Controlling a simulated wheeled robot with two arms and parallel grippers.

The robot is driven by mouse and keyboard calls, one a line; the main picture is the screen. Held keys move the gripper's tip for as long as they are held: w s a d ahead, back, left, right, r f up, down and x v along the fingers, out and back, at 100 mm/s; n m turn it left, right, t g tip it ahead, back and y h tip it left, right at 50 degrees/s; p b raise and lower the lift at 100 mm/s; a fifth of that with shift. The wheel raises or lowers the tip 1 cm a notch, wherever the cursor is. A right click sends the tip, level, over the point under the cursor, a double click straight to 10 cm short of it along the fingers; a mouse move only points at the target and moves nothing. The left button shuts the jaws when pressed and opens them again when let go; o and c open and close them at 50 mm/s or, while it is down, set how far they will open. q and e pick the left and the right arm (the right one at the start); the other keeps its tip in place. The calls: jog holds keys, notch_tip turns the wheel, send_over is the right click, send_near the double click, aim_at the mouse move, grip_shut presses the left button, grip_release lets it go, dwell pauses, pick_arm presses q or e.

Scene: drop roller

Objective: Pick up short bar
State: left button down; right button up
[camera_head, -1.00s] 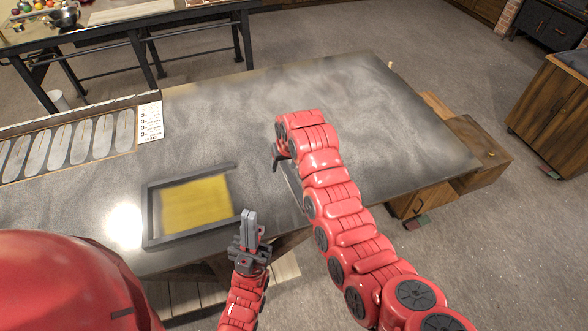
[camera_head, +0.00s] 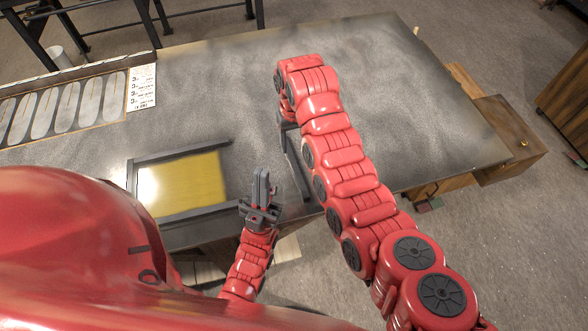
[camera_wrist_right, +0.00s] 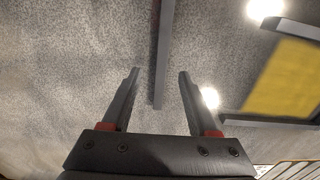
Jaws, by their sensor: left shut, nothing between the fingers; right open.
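The short bar (camera_head: 297,168), a loose dark grey bar, lies on the table to the right of the yellow panel, partly hidden by my right arm. In the right wrist view the bar (camera_wrist_right: 164,40) runs down from the top edge and ends between my fingers. My right gripper (camera_wrist_right: 159,72) is open; its fingers are on either side of the bar's end in the picture, and I cannot tell the height gap. In the head view the right gripper is mostly hidden under its wrist. My left gripper (camera_head: 261,186) is shut and empty, between panel and bar.
Dark bars (camera_head: 133,180) edge the yellow panel (camera_head: 190,182) on its far, left and near sides; its right side is open. A rack of pale oval plates (camera_head: 65,107) and a printed card (camera_head: 142,87) lie at the left. The table's far right is clear.

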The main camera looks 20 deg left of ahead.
aim_at(294, 162)
jog(key=shift+s+f, duration=0.15)
jog(key=shift+f, duration=0.7)
jog(key=shift+s+f, duration=0.3)
jog(key=shift+f, duration=0.45)
notch_tip(294, 162, down, 5)
jog(key=shift+w+r, duration=0.15)
jog(key=shift+r, duration=0.2)
jog(key=shift+c, duration=0.2)
grip_shut()
